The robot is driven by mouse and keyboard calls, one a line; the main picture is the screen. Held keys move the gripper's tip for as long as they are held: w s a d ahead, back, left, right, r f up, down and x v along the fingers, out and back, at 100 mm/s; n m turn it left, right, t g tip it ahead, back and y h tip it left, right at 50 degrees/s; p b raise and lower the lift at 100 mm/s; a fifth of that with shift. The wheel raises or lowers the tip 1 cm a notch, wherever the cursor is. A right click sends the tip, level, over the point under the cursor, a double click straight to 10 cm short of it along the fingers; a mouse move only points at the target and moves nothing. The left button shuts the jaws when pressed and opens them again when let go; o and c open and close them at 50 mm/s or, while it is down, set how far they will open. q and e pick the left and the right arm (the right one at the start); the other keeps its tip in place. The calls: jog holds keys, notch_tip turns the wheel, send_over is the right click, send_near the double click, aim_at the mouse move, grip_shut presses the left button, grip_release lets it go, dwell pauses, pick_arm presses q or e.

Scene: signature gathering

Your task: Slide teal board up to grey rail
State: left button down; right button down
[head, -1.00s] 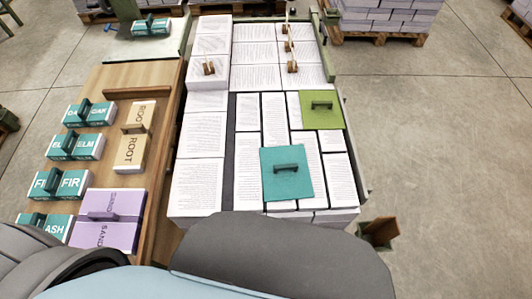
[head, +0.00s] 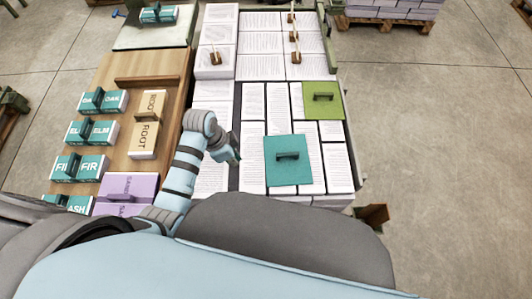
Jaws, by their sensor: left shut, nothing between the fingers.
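The teal board (head: 287,174) lies flat on the printed sheets at the lower right of the table, with a dark handle (head: 289,155) on its top. A dark grey strip (head: 237,115), which looks like the grey rail, runs lengthwise to the left of the board, with white sheets between them. My left gripper (head: 235,158) is shut and empty, left of the teal board and apart from it, in front of part of the strip. Its height above the sheets is hard to tell. My right gripper is not in view.
A green board (head: 323,108) with a handle lies up and right of the teal one. Several paper stacks with wooden handles (head: 294,37) stand at the back. A wooden table (head: 170,84) on the left holds labelled teal, tan and purple blocks. The floor at right is mostly clear.

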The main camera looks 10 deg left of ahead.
aim_at(270, 160)
pick_arm(q)
jog(key=w+d+r+m+h, duration=0.1)
jog(key=w+d+r+m, duration=0.2)
jog(key=w+r+m, duration=0.15)
jog(key=shift+n+g, duration=0.3)
jog(key=shift+n, duration=0.05)
jog(key=b+x, duration=0.1)
jog(key=x, duration=0.2)
jog(key=b+x, duration=0.1)
jog(key=x, duration=0.3)
jog(key=b+x, duration=0.1)
jog(key=x, duration=0.2)
jog(key=shift+a+f+b, duration=0.3)
jog(key=shift+f+b, duration=0.1)
jog(key=d, duration=0.3)
jog(key=shift+w+d+r, duration=0.35)
jog(key=shift+w+r, duration=0.05)
